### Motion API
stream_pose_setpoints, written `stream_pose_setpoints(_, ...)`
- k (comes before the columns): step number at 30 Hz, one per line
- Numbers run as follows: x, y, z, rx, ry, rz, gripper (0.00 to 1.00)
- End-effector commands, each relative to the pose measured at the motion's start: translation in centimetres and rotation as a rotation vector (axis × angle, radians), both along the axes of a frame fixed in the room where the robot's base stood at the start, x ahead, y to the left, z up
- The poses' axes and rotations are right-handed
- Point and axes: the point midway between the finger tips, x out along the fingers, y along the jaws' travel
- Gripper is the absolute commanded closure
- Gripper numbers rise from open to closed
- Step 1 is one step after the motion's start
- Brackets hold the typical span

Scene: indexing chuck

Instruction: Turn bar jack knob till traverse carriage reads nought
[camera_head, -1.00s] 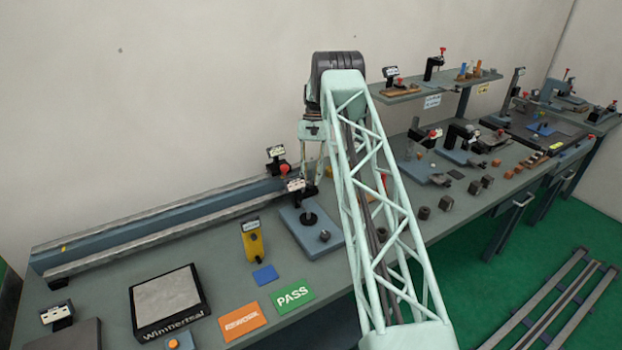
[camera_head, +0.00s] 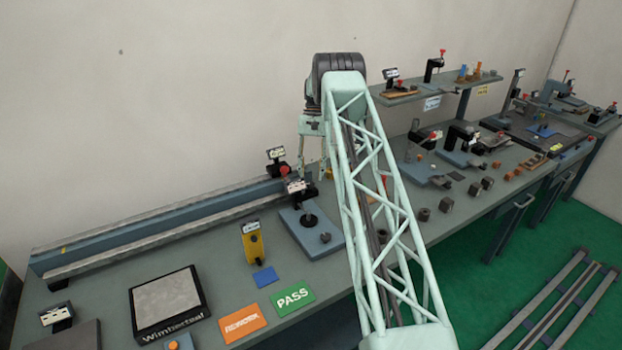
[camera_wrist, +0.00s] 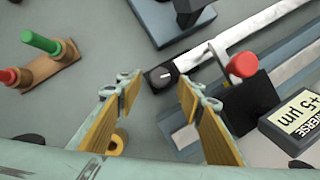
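In the wrist view my gripper (camera_wrist: 160,88) is open and empty, its two yellow-padded fingers apart. A small black knob with a white pointer (camera_wrist: 162,75) shows between and beyond the fingertips, at the end of a pale bar (camera_wrist: 228,43); no contact is visible. To its right is a black carriage block (camera_wrist: 249,104) with a red knob (camera_wrist: 243,64). Its tilted display (camera_wrist: 300,118), partly cut off, reads about +5 µm, with "…VERSE" below. In the head view my gripper (camera_head: 313,166) hangs above the right end of the long blue rail (camera_head: 150,232), partly behind my arm.
A wooden stand with green and red pegs (camera_wrist: 42,62) lies at the wrist view's left. A blue-based fixture (camera_wrist: 170,18) is at its top. In the head view, a blue plate with a black post (camera_head: 311,222) stands just in front of the rail's right end.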

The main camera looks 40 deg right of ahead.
Motion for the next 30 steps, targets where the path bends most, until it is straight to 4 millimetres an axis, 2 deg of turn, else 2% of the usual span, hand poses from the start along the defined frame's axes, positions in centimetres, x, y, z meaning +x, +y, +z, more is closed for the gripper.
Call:
stream_pose_setpoints(7,0.7,-0.9,2.6,-0.001,-0.001,0.0,0.65)
stream_pose_setpoints(15,1.2,-1.4,4.4,0.0,0.0,0.0,0.65)
stream_pose_setpoints(30,1.4,-1.6,4.9,0.001,0.001,0.0,0.65)
